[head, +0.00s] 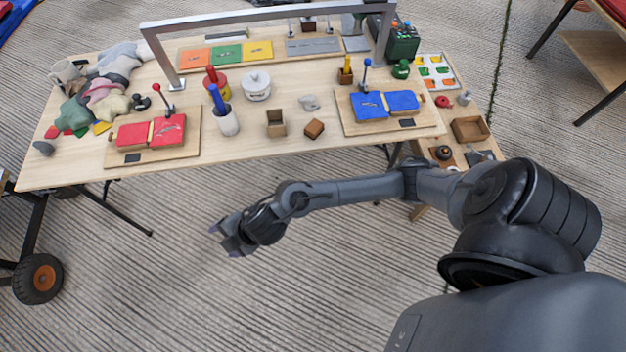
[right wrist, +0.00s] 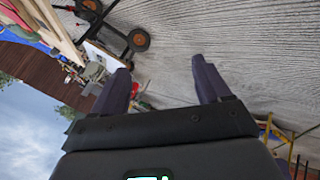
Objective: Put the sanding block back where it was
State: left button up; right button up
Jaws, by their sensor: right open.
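A small brown block (head: 314,129), which looks like the sanding block, lies on the wooden table (head: 250,165) near its front edge. It sits between an open wooden box (head: 276,124) and the board with blue pads (head: 385,104). My right gripper (head: 222,238) hangs over the floor in front of the table, left of the block and apart from it. The right wrist view shows this gripper (right wrist: 160,75) open, with nothing between its fingers. The block cannot be made out in that view. My left gripper is not in view.
A grey metal arch (head: 262,14) spans the table's back. A side table (head: 452,128) at right holds a wooden tray (head: 470,129).

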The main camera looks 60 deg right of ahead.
jog(key=s+d+m+g+h, duration=0.1)
jog(key=s+d+m, duration=0.5)
jog(key=s, duration=0.3)
jog(key=s+d+r+m+g+h, duration=0.1)
jog(key=s+d+m+g+h, duration=0.1)
jog(key=s+d+m, duration=0.5)
jog(key=shift+s+r+m+h, duration=0.3)
jog(key=shift+s+m, duration=0.3)
jog(key=shift+s, duration=0.4)
notch_tip(320, 180, up, 35)
jog(key=p, duration=3.5)
